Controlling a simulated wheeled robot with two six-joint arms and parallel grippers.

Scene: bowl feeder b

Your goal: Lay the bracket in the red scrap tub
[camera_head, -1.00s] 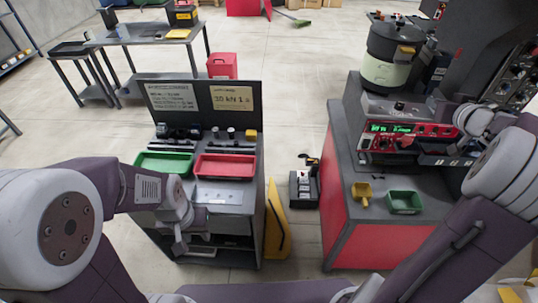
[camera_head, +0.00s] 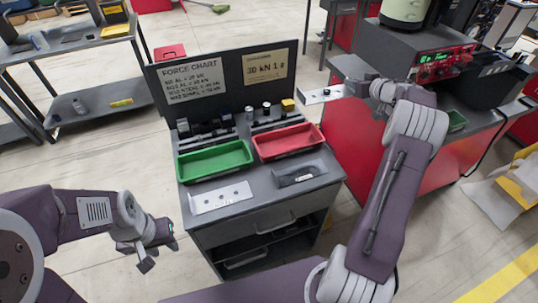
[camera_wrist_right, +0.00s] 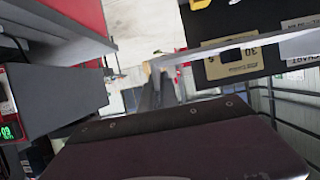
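The red scrap tub (camera_head: 296,150) sits on the grey bench, right of a green tub, and looks empty. My right gripper (camera_head: 357,90) is above and right of the red tub, shut on the bracket (camera_head: 318,97), a flat grey plate with holes. The bracket points left from the fingers, in the air.
An upright sign board (camera_head: 222,78) stands behind. The red machine stand (camera_head: 358,150) is at the right. Small parts stand behind the tubs.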

